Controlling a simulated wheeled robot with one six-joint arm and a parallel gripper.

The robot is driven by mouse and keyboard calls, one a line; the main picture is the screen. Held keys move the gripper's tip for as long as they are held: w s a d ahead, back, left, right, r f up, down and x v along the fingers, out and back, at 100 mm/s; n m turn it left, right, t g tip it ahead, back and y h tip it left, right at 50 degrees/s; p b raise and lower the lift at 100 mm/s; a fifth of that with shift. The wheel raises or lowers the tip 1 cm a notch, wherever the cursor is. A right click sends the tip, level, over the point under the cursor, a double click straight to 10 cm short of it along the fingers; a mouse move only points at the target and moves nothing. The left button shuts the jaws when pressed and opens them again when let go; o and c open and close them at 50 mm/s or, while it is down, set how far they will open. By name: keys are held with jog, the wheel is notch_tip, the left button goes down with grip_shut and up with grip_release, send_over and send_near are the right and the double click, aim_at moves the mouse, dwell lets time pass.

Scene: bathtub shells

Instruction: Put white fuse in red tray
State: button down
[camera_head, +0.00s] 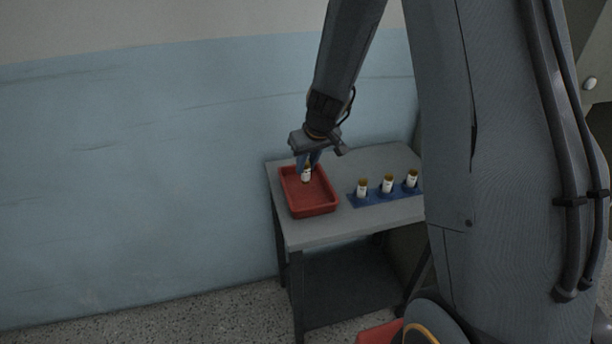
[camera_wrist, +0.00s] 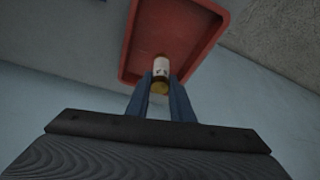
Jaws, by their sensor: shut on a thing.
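The white fuse (camera_head: 306,175), a small white cylinder with brass-coloured ends, is between the fingers of my gripper (camera_head: 308,164). In the wrist view the fuse (camera_wrist: 161,68) shows between the two blue fingertips of my gripper (camera_wrist: 160,80), which are shut on it. The red tray (camera_head: 315,209) stands at the left of the grey table. The fuse is over the tray, within its outline in both views; I cannot tell whether it touches the tray floor. The tray's red rim (camera_wrist: 128,45) surrounds the fuse in the wrist view.
A blue holder (camera_head: 372,200) with several similar white fuses, such as one at its left end (camera_head: 362,188), is to the right of the tray on the grey table (camera_head: 375,160). A pale blue wall (camera_head: 140,180) is behind. The table's left edge is close to the tray.

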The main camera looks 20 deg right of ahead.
aim_at(308, 169)
jog(key=shift+f+b, duration=0.65)
jog(key=shift+f, duration=1.2)
jog(key=shift+f, duration=0.1)
jog(key=c, duration=1.6)
grip_release()
jog(key=shift+o, duration=0.2)
jog(key=shift+s+d+r, duration=0.1)
jog(key=shift+r, duration=0.4)
jog(key=a+v, duration=0.1)
jog(key=v, duration=1)
jog(key=s+f+m+g+h, duration=0.1)
jog(key=s+m+g, duration=0.1)
jog(key=s, duration=1.9)
jog(key=shift+f+m+g+p, duration=0.3)
jog(key=shift+f+g+p, duration=0.1)
jog(key=shift+g, duration=0.2)
jog(key=shift+s+a, duration=0.1)
